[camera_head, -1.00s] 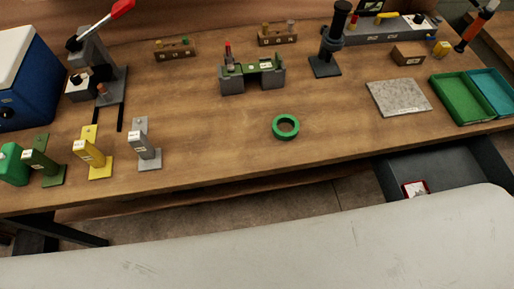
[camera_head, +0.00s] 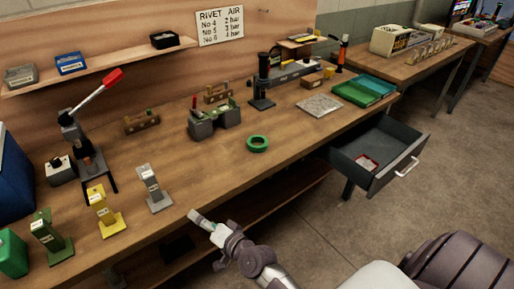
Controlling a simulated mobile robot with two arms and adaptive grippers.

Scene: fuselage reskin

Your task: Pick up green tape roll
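The green tape roll (camera_head: 257,144) lies flat on the wooden workbench (camera_head: 300,142), near its front edge and a little right of the middle in the head view. Its open centre shows the wood. My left gripper (camera_head: 204,222) is in front of the bench edge, below and left of the roll and clearly apart from it. Its fingers are small and seen at an angle, so I cannot tell whether they are open. I see nothing held in it. My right gripper is not in view.
An open grey drawer (camera_head: 391,165) juts out right of the roll. A grey mat (camera_head: 319,105) and green tray (camera_head: 357,94) lie beyond it. Grey (camera_head: 154,190), yellow (camera_head: 105,212) and green (camera_head: 47,238) stands line the left front. The bench around the roll is clear.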

